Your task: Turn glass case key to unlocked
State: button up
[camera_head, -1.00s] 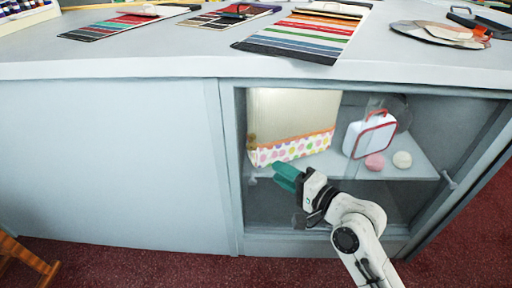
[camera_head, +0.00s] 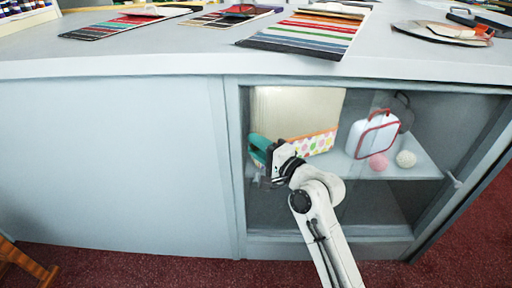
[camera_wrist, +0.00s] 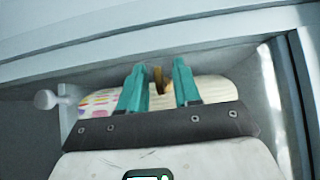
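The glass case (camera_head: 400,205) is set into the front of the counter, with a pale frame around its pane. My gripper (camera_head: 256,150), with teal fingers, is at the upper left part of the case front, by the left frame. In the wrist view my gripper (camera_wrist: 160,75) has its two fingers apart. A small brass-coloured piece, seemingly the key (camera_wrist: 158,80), shows between them with gaps on both sides. My gripper hides the key in the head view, and its turned position cannot be told.
Behind the glass are a polka-dot bag (camera_head: 315,142), a white case with red trim (camera_head: 373,135), and pink (camera_head: 378,161) and cream (camera_head: 406,159) balls. A knob (camera_head: 453,180) sticks out at the right. Swatch cards (camera_head: 310,35) lie on the countertop (camera_head: 150,65).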

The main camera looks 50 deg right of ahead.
jog(key=shift+w, duration=0.2)
jog(key=shift+c, duration=0.3)
grip_shut()
